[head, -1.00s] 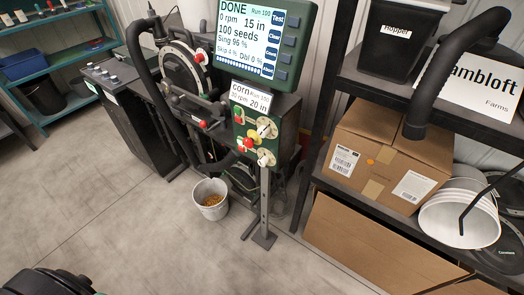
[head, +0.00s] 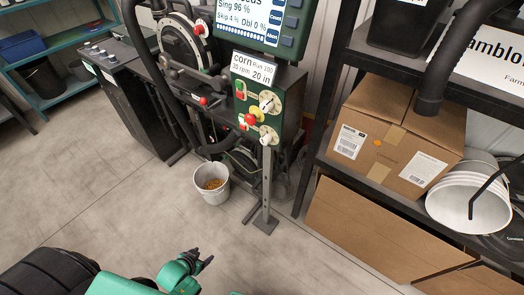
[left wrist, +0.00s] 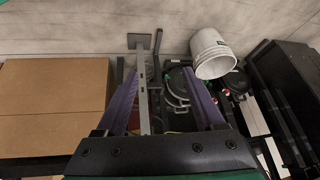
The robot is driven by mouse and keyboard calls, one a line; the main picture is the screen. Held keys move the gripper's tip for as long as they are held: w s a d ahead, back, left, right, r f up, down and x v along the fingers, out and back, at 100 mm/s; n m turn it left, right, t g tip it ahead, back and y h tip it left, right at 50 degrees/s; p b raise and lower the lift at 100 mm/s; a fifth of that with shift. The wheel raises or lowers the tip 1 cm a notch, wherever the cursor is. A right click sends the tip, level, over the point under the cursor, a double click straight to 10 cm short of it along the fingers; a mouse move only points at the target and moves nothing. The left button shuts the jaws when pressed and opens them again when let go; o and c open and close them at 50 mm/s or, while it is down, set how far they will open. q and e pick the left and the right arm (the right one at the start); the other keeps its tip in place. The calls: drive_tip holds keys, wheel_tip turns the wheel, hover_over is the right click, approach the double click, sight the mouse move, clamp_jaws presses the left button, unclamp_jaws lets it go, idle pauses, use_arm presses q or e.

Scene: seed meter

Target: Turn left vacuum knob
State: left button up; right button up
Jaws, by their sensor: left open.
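The green control panel (head: 262,115) stands upright on the seed meter stand. Its face carries two pale round dials with knobs, an upper knob (head: 267,102) and a lower knob (head: 269,137). They sit one above the other, and I cannot read which is the left vacuum one. My left gripper (head: 203,258) is low in front of the stand, well short of the panel and touching nothing. In the left wrist view, its two purple fingers (left wrist: 160,76) are apart and empty. The knobs cannot be made out there. My right gripper is not in view.
A white bucket of seeds (head: 211,184) stands on the floor by the metal post (head: 267,190). A shelf with a cardboard box (head: 392,145) and white pails (head: 470,195) is at the right. A yellow and red button (head: 254,116) sits between the knobs. The floor in front is clear.

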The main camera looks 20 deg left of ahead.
use_arm(q)
drive_tip(key=w+r+t+b, duration=0.25)
drive_tip(key=w+r, duration=0.25)
drive_tip(key=w, duration=0.3)
drive_tip(key=m+t+h+b, duration=0.3)
drive_tip(key=t+h+b, duration=0.3)
drive_tip(key=t+h, duration=0.15)
approach(263, 143)
drive_tip(key=shift+y, duration=0.45)
drive_tip(key=x, duration=0.3)
drive_tip(key=p+x, duration=0.1)
drive_tip(key=x, duration=0.5)
drive_tip(key=shift+d+r+p, duration=0.3)
drive_tip(key=shift+p, duration=0.05)
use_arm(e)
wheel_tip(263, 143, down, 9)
use_arm(q)
clamp_jaws()
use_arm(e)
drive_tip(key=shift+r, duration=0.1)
